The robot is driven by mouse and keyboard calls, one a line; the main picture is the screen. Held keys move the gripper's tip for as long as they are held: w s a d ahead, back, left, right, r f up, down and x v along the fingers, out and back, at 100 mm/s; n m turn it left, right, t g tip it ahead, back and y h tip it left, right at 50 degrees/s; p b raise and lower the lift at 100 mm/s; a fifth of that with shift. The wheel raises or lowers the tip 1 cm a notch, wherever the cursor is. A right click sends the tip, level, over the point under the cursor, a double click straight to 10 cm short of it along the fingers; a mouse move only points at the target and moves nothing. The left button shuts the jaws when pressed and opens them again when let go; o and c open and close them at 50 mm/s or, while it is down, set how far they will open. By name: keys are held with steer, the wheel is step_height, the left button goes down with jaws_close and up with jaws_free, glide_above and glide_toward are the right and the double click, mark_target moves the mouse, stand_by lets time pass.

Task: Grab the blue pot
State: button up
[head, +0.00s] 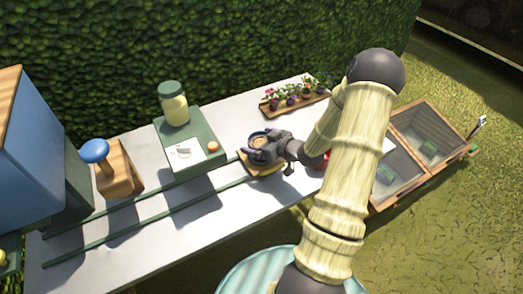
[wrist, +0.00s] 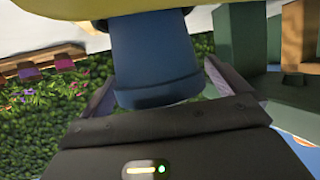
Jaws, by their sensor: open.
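The blue pot (head: 257,137) stands on a small wooden board (head: 265,171) on the grey table, with brown soil-like content inside its rim. My gripper (head: 264,153) is at the pot, on its near right side, and partly covers it in the head view. In the wrist view the blue pot (wrist: 150,55) fills the space between the fingers of my gripper (wrist: 158,78). The fingers are open, one on each side of the pot. Whether either finger touches it I cannot tell.
A green stand (head: 190,150) with a jar (head: 174,105) and a paper is left of the pot. A flower tray (head: 296,100) lies behind it. Two green rails (head: 150,217) run along the table. Glass-topped wooden boxes (head: 425,135) are at right.

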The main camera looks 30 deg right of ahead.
stand_by(0.3)
steer(key=c, duration=1.2)
steer(key=shift+o, duration=0.2)
steer(key=shift+r, duration=0.15)
step_height(320, 180, up, 10)
steer(key=shift+p, duration=0.4)
